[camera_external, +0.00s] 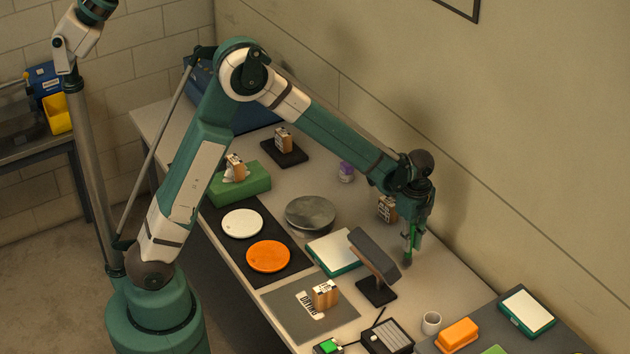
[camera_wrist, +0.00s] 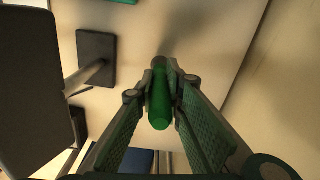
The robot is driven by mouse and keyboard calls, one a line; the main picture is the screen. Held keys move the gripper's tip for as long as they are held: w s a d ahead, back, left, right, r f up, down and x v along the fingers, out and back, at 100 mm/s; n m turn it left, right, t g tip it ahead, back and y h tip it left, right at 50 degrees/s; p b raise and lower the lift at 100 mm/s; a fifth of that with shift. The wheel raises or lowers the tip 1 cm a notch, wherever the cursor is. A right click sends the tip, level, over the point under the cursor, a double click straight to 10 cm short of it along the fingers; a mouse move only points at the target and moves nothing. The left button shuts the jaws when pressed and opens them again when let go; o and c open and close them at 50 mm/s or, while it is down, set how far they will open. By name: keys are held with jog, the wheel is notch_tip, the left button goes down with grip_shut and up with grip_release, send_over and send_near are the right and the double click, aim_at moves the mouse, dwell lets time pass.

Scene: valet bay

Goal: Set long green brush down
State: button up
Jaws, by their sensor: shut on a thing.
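The long green brush (camera_external: 408,246) hangs upright below my gripper (camera_external: 412,228), on the right part of the table. In the wrist view the brush (camera_wrist: 159,100) is a green rounded handle between the two fingers of my gripper (camera_wrist: 161,85), with a dark part at its far end. My gripper is shut on the brush. The brush's lower end is close to the tabletop; I cannot tell whether it touches.
A dark screen on a stand (camera_external: 373,254) stands just left of the brush; its base (camera_wrist: 96,58) shows in the wrist view. A wooden block (camera_external: 387,209) is behind. A white cup (camera_external: 431,322) stands in front. The wall is close on the right. Bare tabletop (camera_external: 440,275) lies right of the brush.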

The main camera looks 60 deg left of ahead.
aim_at(412, 225)
jog(key=shift+f, duration=1.5)
jog(key=shift+f, duration=0.15)
jog(key=o, duration=0.8)
notch_tip(412, 225, up, 12)
jog(key=shift+r, duration=0.2)
